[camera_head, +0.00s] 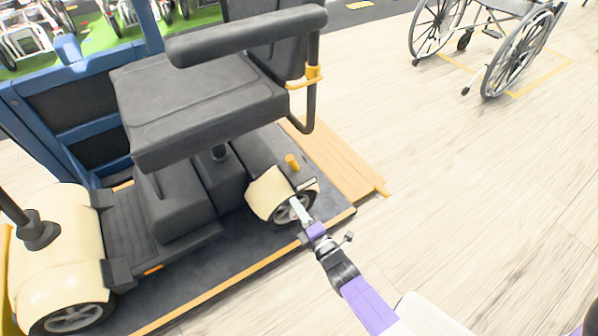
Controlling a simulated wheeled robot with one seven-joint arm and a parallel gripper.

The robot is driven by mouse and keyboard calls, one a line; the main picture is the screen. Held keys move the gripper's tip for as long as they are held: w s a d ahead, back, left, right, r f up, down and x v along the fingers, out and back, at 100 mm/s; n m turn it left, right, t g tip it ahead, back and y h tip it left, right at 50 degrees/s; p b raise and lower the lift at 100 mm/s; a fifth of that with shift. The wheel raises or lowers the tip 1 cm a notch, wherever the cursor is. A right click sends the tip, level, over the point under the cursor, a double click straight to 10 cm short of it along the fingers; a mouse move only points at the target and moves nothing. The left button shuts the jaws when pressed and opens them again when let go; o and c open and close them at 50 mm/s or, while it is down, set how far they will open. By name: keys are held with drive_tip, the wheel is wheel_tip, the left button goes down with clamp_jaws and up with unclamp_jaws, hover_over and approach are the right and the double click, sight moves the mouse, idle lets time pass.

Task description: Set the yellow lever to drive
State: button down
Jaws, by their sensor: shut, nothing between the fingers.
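The yellow lever (292,162) is a short yellow stub standing up, tilted a little left, from the rear cover of the cream and black scooter (207,104), just above its rear wheel. My gripper (297,205) reaches in from the lower right. Its fingers are closed together and empty, and they overlap the rear wheel (284,212) in the picture. The fingertips are below the lever, apart from it. Whether they touch the wheel, I cannot tell. Any drive marking by the lever is too small to read.
The scooter stands on a dark platform (262,262) with an orange edge. An orange-brown slatted board (345,165) lies behind it. A yellow clip (313,75) sits on the armrest post. A blue frame (75,75) is at the left. A wheelchair (500,45) stands at the upper right. The floor at right is clear.

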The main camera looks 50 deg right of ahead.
sight(282, 190)
drive_tip(key=shift+s+r+n, duration=0.1)
drive_tip(key=shift+n, duration=0.9)
drive_tip(key=b+x, duration=0.3)
drive_tip(key=x, duration=0.6)
drive_tip(key=shift+w+d, duration=0.1)
drive_tip(key=shift+w, duration=0.3)
drive_tip(key=d, duration=0.1)
drive_tip(key=d+r, duration=0.1)
drive_tip(key=shift+d+r, duration=0.1)
drive_tip(key=shift+d, duration=0.2)
drive_tip(key=shift+d+r, duration=0.15)
drive_tip(key=shift+d, duration=0.45)
